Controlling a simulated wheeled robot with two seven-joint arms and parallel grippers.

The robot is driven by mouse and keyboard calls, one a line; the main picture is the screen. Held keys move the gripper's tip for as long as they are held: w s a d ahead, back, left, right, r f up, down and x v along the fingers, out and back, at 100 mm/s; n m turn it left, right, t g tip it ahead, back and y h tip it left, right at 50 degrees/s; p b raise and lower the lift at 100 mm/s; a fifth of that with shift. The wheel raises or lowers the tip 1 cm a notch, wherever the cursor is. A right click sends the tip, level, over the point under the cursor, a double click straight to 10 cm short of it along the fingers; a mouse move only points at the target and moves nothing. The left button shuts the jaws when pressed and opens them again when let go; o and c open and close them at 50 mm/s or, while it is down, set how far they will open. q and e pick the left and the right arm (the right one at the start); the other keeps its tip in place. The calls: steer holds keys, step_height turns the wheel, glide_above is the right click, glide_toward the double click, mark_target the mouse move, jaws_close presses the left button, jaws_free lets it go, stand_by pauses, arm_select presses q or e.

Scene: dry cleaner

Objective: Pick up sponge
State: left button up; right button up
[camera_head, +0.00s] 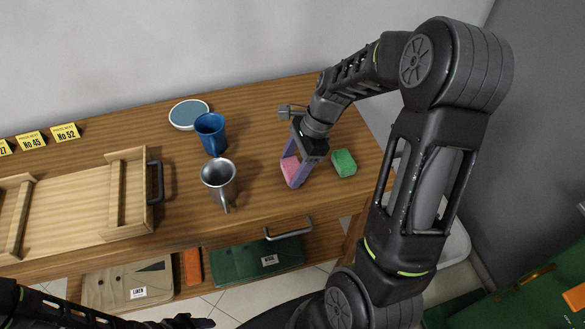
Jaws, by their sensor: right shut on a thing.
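My right gripper (297,165) points down at the right part of the wooden table, its purple fingers shut on a pink sponge (289,167). The fingers hide part of the pink sponge, and I cannot tell if it still touches the table. A green sponge-like block (344,162) lies on the table just right of the gripper, apart from it. My left arm shows dark at the bottom left edge; its gripper is at most partly in the frame at the bottom, and its jaws cannot be made out.
A metal funnel-like cup (219,178), a blue cup (211,132) and a round blue-grey dish (188,114) stand left of the gripper. A wooden tray (90,220) with a dark handle fills the table's left. Yellow number cards (65,132) stand behind it. Cases (240,265) lie on the lower shelf.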

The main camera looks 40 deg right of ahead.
mark_target(293, 166)
step_height(293, 166, up, 9)
steer(key=shift+r, duration=0.15)
stand_by(0.6)
steer(key=o, duration=0.7)
steer(key=c, duration=0.6)
